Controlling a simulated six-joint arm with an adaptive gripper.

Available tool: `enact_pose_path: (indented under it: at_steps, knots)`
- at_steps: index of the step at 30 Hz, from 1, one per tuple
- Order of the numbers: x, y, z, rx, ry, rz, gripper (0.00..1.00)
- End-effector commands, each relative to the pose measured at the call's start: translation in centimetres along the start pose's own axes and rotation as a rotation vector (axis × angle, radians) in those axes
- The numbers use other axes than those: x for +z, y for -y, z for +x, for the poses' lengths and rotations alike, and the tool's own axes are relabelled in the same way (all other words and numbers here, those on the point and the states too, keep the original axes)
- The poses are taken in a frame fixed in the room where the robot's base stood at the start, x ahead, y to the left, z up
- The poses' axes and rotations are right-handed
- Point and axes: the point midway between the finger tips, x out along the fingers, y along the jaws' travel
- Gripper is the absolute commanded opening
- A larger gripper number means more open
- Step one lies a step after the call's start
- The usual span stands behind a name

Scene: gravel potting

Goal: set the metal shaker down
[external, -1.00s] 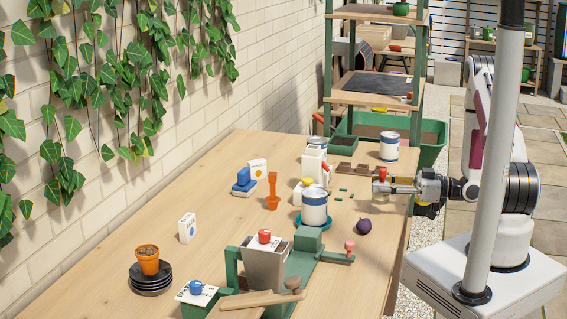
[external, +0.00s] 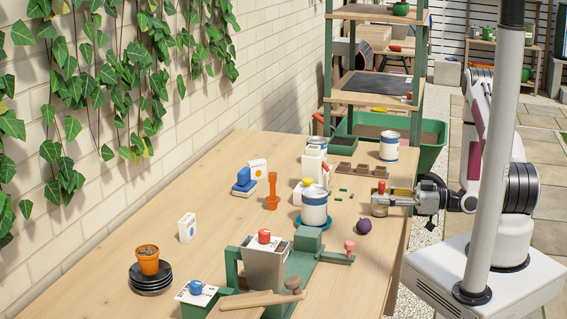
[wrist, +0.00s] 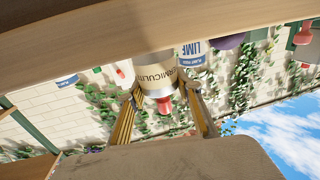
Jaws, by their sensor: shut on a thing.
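The metal shaker (external: 380,206) has a red top and stands upright near the right edge of the table (external: 225,190). In the wrist view the shaker (wrist: 155,76) carries a label reading partly "VERMICULITE", and its red top points down in the picture. My gripper (external: 393,201) reaches in from the right and is shut on the shaker. In the wrist view, its two yellowish fingers (wrist: 165,103) are on either side of the shaker. The shaker's bottom is at or just above the wood; I cannot tell if it touches.
A purple round object (external: 364,227) lies left of and nearer than the shaker. A white can (external: 314,207) stands on a teal saucer further left. Another white can (external: 389,146) stands at the back right. A green press (external: 300,265) with a grey pot is in front.

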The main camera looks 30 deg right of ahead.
Motion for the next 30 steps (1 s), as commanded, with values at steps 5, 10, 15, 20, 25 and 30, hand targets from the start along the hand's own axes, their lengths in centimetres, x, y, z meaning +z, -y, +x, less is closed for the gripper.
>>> enact_pose_path:
  at_steps: [5, 10, 15, 20, 25, 30]
  knots:
    - [0.19, -0.01, 0.00, 0.000, -0.001, -0.001, 0.10]
    - [0.18, -0.01, 0.00, 0.000, -0.001, -0.001, 0.10]
    - [0.44, 0.00, 0.00, 0.000, -0.001, 0.000, 0.10]
    - [0.60, 0.01, 0.00, 0.000, 0.000, 0.000, 0.49]
    - [0.60, 0.00, 0.00, 0.000, 0.000, 0.000, 0.51]
    - [0.58, 0.00, -0.01, 0.000, 0.000, 0.000, 0.51]
